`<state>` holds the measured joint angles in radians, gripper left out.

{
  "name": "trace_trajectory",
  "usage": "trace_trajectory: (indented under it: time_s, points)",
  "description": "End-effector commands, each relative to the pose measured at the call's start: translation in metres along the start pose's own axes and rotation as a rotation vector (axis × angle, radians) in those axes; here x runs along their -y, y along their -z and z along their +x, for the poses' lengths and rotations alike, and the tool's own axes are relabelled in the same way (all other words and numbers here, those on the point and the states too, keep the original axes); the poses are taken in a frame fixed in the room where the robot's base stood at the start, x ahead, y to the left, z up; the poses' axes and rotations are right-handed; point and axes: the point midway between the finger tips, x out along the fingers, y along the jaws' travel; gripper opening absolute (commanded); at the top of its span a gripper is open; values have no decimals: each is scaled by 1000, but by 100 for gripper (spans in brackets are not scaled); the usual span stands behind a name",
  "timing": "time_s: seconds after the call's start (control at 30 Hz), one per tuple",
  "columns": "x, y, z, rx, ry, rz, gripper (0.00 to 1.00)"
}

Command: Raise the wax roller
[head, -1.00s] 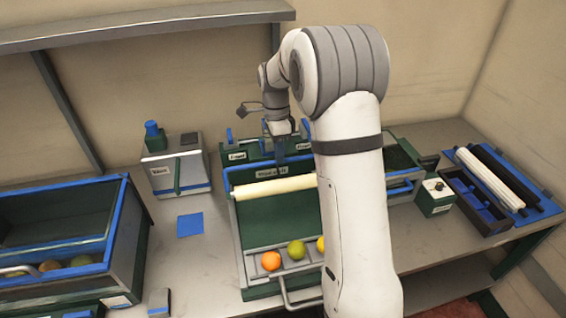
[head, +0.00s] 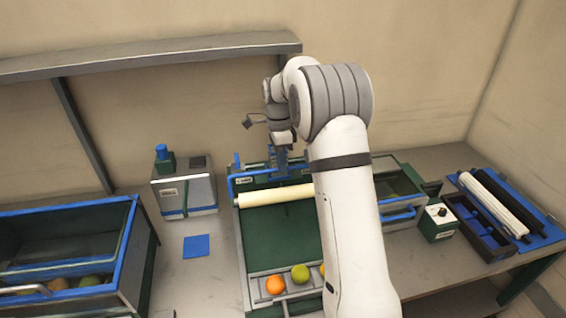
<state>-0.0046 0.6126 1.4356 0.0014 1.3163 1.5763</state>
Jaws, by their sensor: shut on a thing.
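The wax roller is a long cream cylinder (head: 262,196) lying across the green-floored tray (head: 282,232) in the middle of the bench. A blue bar (head: 246,179) runs along just behind and above the roller. My gripper (head: 281,168) points down and is shut on this blue bar near its middle. The fingertips are small and partly merge with the bar. My white arm hides the right end of the roller and part of the tray. An orange (head: 275,285) and a green-yellow fruit (head: 299,273) sit in a rack at the tray's front.
A blue-rimmed bin (head: 128,235) with fruit stands at the left. A grey box (head: 186,190) and a blue square (head: 197,246) lie between. At the right are a dial box (head: 438,221) and a rack with spare rollers (head: 497,204). A shelf (head: 150,57) overhangs the back.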

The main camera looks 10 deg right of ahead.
Motion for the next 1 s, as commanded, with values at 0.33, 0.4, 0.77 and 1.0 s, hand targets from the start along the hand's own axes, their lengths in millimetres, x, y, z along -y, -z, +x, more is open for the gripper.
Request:
trace_trajectory:
  time_s: [0.33, 0.4, 0.77, 1.0]
  points:
    - [8, 0, -2, 0, 33, 0, 34]
    - [8, 0, -2, 0, 32, 0, 34]
    - [7, 0, -2, 0, 32, 0, 34]
    - [7, 0, -25, 0, 41, 0, 34]
